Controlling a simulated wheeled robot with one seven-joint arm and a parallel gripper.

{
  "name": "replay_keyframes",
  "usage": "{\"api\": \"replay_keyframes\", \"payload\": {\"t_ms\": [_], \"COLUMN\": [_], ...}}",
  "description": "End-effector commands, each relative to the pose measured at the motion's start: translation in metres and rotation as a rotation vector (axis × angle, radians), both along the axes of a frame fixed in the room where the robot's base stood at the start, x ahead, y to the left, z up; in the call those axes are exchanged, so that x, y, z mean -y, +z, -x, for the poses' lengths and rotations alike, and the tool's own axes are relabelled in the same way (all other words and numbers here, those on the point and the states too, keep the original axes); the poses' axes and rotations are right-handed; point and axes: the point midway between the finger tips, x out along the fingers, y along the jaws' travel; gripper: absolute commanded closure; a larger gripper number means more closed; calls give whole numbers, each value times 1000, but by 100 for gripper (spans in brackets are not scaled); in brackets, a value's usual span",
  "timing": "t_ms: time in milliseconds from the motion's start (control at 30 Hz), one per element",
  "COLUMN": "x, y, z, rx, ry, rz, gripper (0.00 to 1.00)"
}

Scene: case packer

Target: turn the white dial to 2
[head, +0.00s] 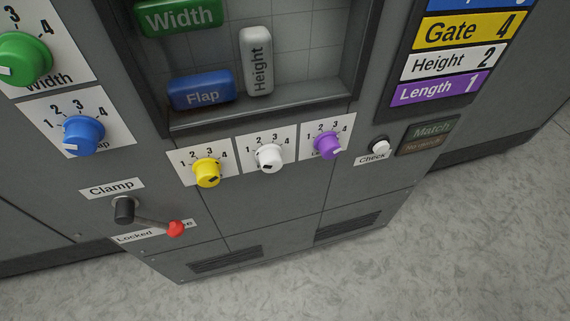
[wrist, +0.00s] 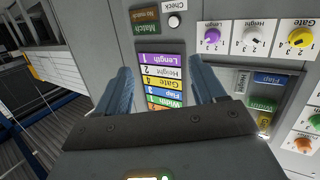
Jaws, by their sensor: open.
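The white dial (head: 270,158) is on the grey cabinet front, between the yellow dial and the purple dial, on a plate numbered 1 to 4. A small dark mark shows low on its face; I cannot tell which number it points at. In the wrist view the white dial (wrist: 256,37) is upside down at the upper right, on a plate reading Height. My gripper (wrist: 162,66) is open and empty, its blue fingers wide apart in front of the coloured list panel. It is to the left of the white dial there, apart from it, and does not show in the head view.
The yellow dial (head: 207,173) and purple dial (head: 328,146) sit close on either side. A white Check button (head: 380,146) is to the right. The red-tipped Clamp lever (head: 174,228) sticks out at lower left. The list panel (head: 449,60) reads Height 2. A recessed window is above the dials.

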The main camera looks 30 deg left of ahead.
Motion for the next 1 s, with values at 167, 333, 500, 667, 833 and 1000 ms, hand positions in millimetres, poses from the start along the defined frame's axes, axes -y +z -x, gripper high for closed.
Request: {"api": "replay_keyframes", "payload": {"t_ms": [167, 333, 500, 667, 833, 1000], "x": [-79, -165, -239, -275, -290, -308], "y": [-6, -1, 13, 22, 25, 26], "z": [-54, -87, -101, -104, -110, -126], "rx": [64, 116, 157, 174, 179, 180], "ry": [167, 314, 424, 478, 491, 489], "rz": [-1, -4, -9, -12, -12, -13], "gripper": [31, 31, 31, 31, 31, 31]}}
